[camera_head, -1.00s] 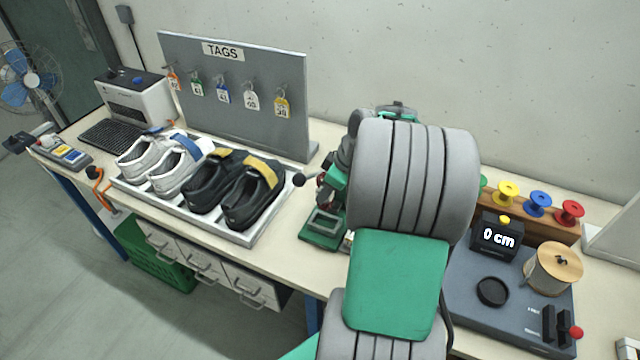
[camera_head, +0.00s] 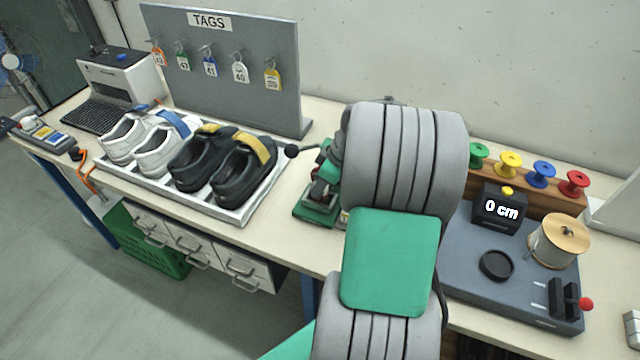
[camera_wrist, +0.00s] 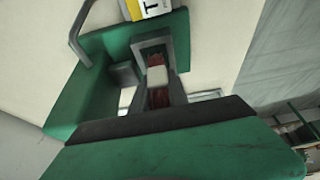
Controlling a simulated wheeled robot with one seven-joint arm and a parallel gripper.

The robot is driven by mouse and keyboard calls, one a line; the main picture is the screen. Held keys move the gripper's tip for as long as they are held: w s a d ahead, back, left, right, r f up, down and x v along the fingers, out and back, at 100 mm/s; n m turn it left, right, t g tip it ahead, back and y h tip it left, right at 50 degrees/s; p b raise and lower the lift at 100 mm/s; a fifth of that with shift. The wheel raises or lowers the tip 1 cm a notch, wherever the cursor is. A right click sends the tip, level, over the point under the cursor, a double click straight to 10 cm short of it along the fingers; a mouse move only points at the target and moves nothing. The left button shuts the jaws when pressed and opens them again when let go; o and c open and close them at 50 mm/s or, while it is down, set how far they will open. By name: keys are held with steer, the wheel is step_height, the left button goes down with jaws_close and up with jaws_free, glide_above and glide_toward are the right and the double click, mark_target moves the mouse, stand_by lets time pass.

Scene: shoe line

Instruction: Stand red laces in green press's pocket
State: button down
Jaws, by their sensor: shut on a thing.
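The red laces (camera_wrist: 159,97) show in the wrist view as a small bundle with a pale band (camera_wrist: 157,76) around its middle. My gripper (camera_wrist: 158,80) is shut on them. A grey-framed opening (camera_wrist: 141,47) lies at the laces' far end; I cannot tell whether the laces are inside it or only in front of it. The green press (camera_head: 316,214) stands on the bench in the head view, partly hidden behind my arm.
A tray (camera_head: 235,215) of white and black shoes stands left of the press. The tag board (camera_head: 225,80) is behind it. On the right are a grey spool station (camera_head: 460,275) reading 0 cm and a rack (camera_head: 540,191) of coloured spools. A black knob (camera_head: 291,151) sticks out beside the press.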

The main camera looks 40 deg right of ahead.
steer(key=shift+f, duration=0.2)
steer(key=c, duration=1.2)
jaws_free()
steer(key=v, duration=0.7)
steer(key=shift+s+d+r+b, duration=0.1)
steer(key=shift+s+r+b, duration=0.05)
steer(key=shift+r+b, duration=0.2)
